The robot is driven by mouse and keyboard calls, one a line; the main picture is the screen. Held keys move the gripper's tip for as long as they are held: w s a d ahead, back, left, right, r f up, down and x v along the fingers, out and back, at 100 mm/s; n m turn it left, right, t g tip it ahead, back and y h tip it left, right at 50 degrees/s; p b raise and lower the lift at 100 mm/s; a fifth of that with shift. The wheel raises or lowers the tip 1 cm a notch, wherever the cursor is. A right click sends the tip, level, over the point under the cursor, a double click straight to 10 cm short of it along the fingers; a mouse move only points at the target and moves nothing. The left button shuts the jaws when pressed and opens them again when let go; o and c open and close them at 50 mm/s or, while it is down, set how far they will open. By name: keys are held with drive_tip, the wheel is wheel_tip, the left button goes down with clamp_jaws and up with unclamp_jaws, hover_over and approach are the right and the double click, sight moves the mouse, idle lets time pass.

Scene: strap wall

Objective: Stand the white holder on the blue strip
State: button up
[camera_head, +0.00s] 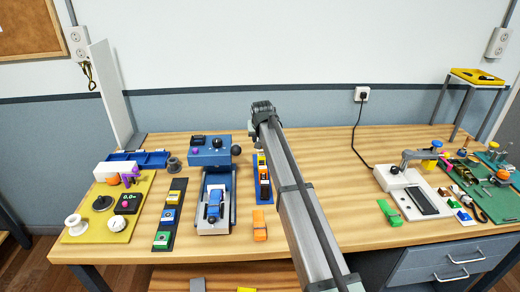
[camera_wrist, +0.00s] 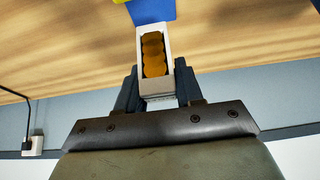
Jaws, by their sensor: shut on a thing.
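The white holder (camera_wrist: 167,36) is a narrow open box with a row of orange-brown round pieces in it. In the wrist view my gripper (camera_wrist: 160,92) is shut on its near end, one dark finger on each side. The blue strip (camera_wrist: 152,11) shows behind the holder's far end; I cannot tell whether they touch. In the head view the strip (camera_head: 259,198) lies on the table right of the blue machine, with yellow and orange pieces along it. There my arm reaches over the table and hides my fingers; the held holder cannot be made out clearly.
A blue machine (camera_head: 212,152) stands close left of the strip. A dark strip with several coloured blocks (camera_head: 170,214) lies further left. An orange block (camera_head: 259,226) sits in front of the blue strip. Bare table lies right of my arm, up to a green block (camera_head: 389,212).

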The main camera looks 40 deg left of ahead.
drive_tip(key=shift+f, duration=2.15)
drive_tip(key=shift+f, duration=0.15)
drive_tip(key=o, duration=1.1)
drive_tip(key=v, duration=1.2)
